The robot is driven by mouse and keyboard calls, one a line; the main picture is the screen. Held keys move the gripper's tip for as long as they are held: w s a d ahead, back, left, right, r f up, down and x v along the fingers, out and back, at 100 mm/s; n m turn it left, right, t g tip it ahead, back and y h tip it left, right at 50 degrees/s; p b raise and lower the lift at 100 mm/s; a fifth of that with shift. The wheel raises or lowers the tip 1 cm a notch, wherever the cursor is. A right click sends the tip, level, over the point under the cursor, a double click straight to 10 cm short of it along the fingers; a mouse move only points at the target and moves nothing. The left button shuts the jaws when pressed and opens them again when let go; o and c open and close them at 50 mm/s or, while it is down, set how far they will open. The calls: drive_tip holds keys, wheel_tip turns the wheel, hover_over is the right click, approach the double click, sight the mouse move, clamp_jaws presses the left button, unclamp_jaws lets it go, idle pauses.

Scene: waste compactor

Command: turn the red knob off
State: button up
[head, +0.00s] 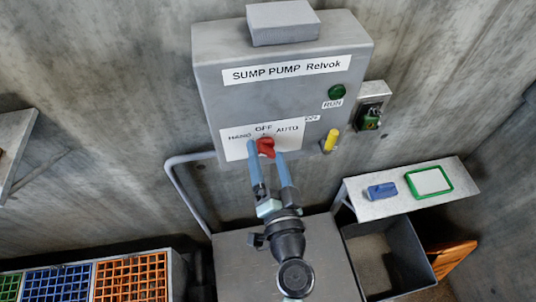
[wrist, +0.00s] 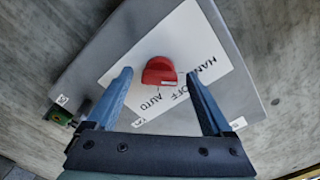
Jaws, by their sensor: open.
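The red knob (head: 266,148) sits on a white label plate marked HAND, OFF and AUTO, low on the front of the grey sump pump box (head: 215,85). In the wrist view the knob (wrist: 159,71) shows a raised grip bar; I cannot tell for sure which mark it points to. My gripper (head: 266,152) is open, its two blue fingers reaching up to the plate on either side of the knob. In the wrist view my gripper (wrist: 158,77) has a visible gap between each finger and the knob.
A green RUN lamp (head: 337,91) and a yellow lever (head: 330,140) are right of the knob. A small switch box (head: 370,112) is on the wall. A shelf (head: 400,204) holds a blue item and a green-framed tray. Coloured grid crates (head: 130,279) stand lower left.

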clamp_jaws()
idle(0.3)
drive_tip(key=shift+m, duration=0.3)
drive_tip(key=m, duration=0.3)
drive_tip(key=shift+m+b, duration=0.4)
drive_tip(key=shift+m, duration=2.2)
unclamp_jaws()
